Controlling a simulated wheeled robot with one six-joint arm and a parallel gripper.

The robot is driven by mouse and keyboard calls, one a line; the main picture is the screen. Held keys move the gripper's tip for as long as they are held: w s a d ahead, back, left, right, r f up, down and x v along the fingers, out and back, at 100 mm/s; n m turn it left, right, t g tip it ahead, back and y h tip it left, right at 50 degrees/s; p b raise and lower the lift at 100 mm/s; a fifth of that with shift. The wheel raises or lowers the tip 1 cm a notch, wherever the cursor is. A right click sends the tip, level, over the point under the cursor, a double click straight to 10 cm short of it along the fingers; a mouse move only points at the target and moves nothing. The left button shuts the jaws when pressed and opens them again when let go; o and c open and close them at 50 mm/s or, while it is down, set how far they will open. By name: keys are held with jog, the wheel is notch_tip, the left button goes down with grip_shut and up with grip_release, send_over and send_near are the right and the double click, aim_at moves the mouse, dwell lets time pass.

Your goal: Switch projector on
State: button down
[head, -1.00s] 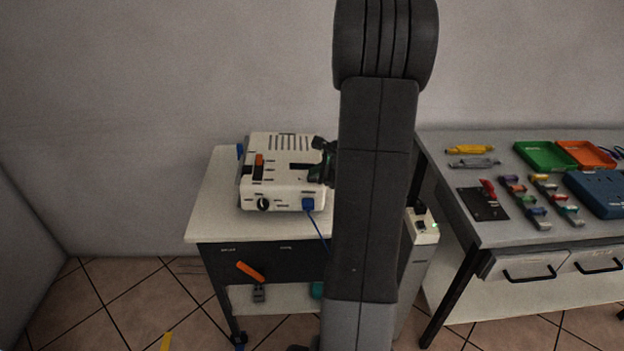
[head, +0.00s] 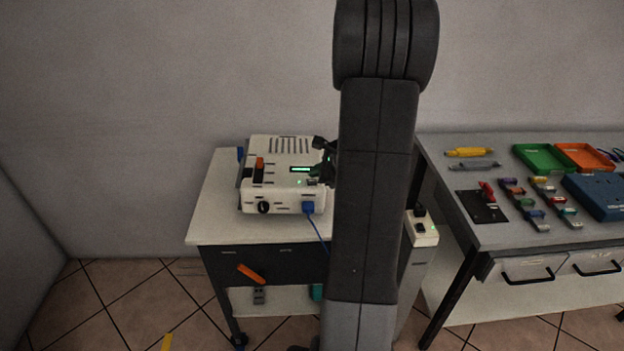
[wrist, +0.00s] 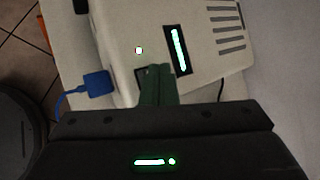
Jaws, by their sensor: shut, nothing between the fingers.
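The white projector (head: 283,203) sits on a small wheeled table. In the head view its display (head: 302,169) glows green, and a small green light shows beside it. A blue plug (head: 308,207) is in the projector's front, with a blue cable hanging down. My gripper (wrist: 158,70) is shut and empty, its fingertips at the projector's top close to the display. Whether they touch is unclear, and what lies under them is hidden.
The small table (head: 215,215) has bare top to the left of the projector. The right-hand bench (head: 520,236) holds trays, tools and a blue box. My arm hides the middle.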

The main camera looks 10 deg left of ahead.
jog(key=shift+r, duration=0.15)
notch_tip(320, 180, up, 5)
jog(key=p, duration=0.4)
jog(key=shift+d, duration=0.15)
dwell(0.7)
